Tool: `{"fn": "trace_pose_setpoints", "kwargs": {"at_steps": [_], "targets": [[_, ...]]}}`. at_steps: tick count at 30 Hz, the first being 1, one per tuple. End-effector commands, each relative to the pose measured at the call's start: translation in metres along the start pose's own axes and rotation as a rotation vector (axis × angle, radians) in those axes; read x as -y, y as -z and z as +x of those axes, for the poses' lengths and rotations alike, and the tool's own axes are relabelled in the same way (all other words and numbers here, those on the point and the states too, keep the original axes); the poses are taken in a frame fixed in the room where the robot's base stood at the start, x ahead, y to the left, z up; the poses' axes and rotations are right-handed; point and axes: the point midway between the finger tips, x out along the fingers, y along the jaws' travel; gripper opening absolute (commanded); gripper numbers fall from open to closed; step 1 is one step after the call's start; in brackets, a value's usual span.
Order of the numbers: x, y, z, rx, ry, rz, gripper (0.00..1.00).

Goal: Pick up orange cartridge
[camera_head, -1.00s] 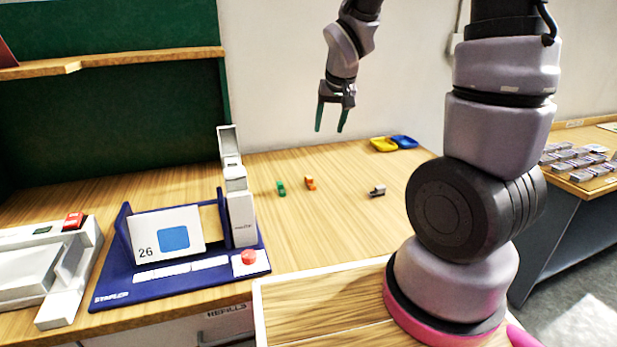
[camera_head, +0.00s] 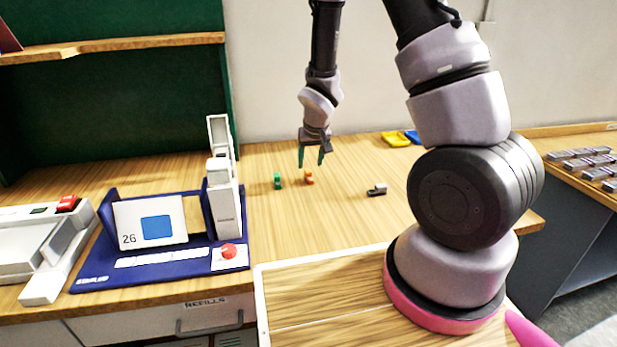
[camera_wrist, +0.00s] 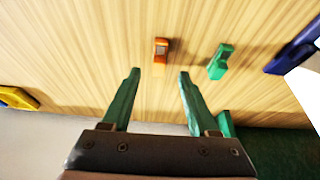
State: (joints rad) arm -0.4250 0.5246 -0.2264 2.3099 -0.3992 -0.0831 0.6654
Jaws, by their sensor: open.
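The orange cartridge (camera_head: 308,178) stands on the wooden table in the head view. It also shows in the wrist view (camera_wrist: 161,50), ahead of the fingertips and between their lines. My gripper (camera_head: 311,160) is open and empty, with its green fingers pointing down just above the orange cartridge in the head view. In the wrist view the two green fingers of my gripper (camera_wrist: 158,72) are spread apart, and the cartridge lies beyond them, apparently not touched.
A green cartridge (camera_head: 277,181) stands close to the left of the orange one. A dark grey cartridge (camera_head: 377,190) lies to the right.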

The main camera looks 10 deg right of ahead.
Motion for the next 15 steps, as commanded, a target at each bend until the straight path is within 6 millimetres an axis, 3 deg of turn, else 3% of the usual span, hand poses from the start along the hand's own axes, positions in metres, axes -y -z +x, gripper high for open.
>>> {"fn": "trace_pose_setpoints", "kwargs": {"at_steps": [15], "targets": [[-0.001, 0.003, 0.054, 0.0, 0.0, -0.001, 0.6]]}}
